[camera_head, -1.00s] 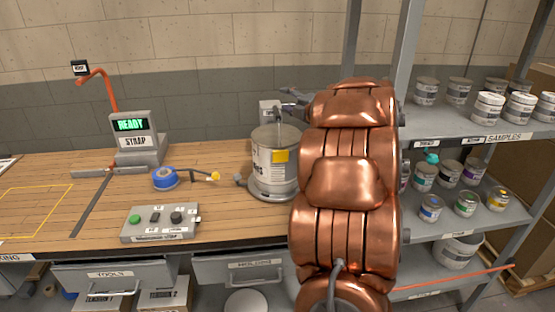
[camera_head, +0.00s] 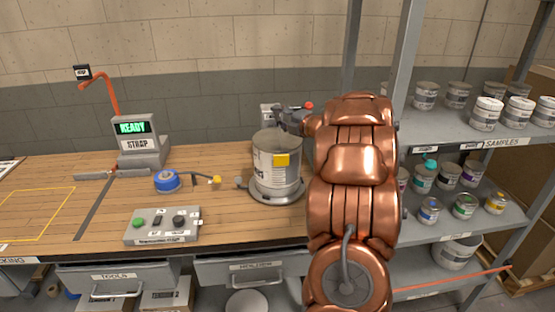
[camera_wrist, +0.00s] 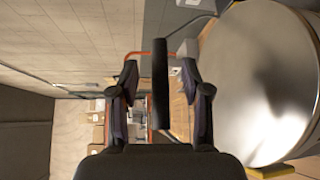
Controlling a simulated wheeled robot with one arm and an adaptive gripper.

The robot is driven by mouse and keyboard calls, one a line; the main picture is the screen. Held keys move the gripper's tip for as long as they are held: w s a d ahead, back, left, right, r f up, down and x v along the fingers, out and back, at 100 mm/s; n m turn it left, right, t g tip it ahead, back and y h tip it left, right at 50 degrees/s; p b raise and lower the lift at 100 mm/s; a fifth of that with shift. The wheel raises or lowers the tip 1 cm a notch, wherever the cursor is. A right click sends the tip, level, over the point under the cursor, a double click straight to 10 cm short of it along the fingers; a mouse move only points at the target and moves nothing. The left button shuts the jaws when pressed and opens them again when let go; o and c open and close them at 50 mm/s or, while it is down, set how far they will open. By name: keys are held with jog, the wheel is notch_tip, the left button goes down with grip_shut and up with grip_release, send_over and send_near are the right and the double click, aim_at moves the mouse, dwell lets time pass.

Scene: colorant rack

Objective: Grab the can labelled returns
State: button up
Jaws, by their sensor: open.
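No label reading "returns" is legible, so I cannot tell which can it is. A large grey metal can (camera_head: 268,170) with a yellow tag stands on a round base on the bench. Its broad silver lid (camera_wrist: 262,85) fills the right of the wrist view. Several small cans stand on the shelves at right, among them a white-lidded one (camera_head: 486,113) and a teal-topped one (camera_head: 424,176). My gripper (camera_head: 292,118) is beside the large can's top, partly hidden. In the wrist view my gripper (camera_wrist: 160,70) is open; a dark bar shows between its fingers.
The bench holds a control box (camera_head: 162,226), a blue tape roll (camera_head: 167,181) and a scale with a READY display (camera_head: 134,137). A grey shelf post (camera_head: 403,60) stands right behind my arm. A bucket (camera_head: 455,253) sits on the lower shelf. The left bench is mostly clear.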

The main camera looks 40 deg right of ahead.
jog(key=shift+w+f, duration=0.15)
jog(key=shift+w, duration=0.5)
grip_shut()
dwell(0.4)
